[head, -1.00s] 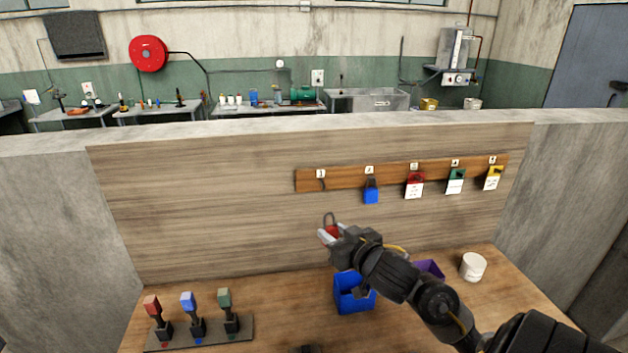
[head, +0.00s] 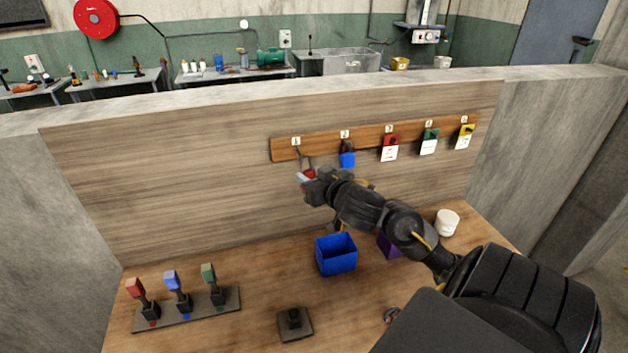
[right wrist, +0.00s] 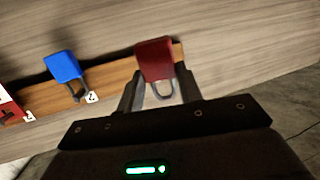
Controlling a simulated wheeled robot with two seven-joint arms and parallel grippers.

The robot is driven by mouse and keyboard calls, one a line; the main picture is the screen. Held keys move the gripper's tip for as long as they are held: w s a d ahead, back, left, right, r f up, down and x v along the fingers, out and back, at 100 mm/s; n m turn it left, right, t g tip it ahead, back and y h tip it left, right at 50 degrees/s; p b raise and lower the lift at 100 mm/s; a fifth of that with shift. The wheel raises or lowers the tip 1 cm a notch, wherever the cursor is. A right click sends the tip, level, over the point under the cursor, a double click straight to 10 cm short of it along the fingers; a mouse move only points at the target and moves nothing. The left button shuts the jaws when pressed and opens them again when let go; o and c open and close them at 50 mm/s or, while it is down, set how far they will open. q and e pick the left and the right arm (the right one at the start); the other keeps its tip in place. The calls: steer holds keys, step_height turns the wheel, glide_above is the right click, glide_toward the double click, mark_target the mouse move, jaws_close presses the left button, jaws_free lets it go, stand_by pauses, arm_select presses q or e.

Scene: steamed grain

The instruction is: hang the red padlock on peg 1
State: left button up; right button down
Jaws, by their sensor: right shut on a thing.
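The red padlock (head: 308,174) is held in my right gripper (head: 305,178), just below the left end of the wooden peg rail (head: 375,137). In the right wrist view the red padlock (right wrist: 155,60) sits between the two fingers (right wrist: 158,92) with its grey shackle visible. Peg 1 is under the label "1" (head: 296,142) at the rail's left end; the shackle is close to it. I cannot tell whether the shackle is around the peg. My left gripper is not in view.
A blue padlock (head: 347,160) hangs at peg 2, right beside my gripper. Red, green and yellow padlocks with tags hang further right. Below are a blue bin (head: 336,256), a purple bin (head: 389,246), a white cup (head: 447,222) and three coloured levers (head: 177,293).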

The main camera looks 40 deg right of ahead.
steer(key=d+b+x, duration=0.1)
steer(key=x, duration=0.5)
steer(key=shift+d+b, duration=0.35)
steer(key=shift+d, duration=0.05)
steer(key=shift+w+f, duration=0.15)
steer(key=shift+w, duration=0.05)
stand_by(0.3)
stand_by(0.4)
steer(key=c, duration=0.9)
jaws_free()
steer(key=shift+o, duration=0.2)
steer(key=p+v, duration=0.1)
steer(key=v, duration=1)
steer(key=shift+d, duration=0.1)
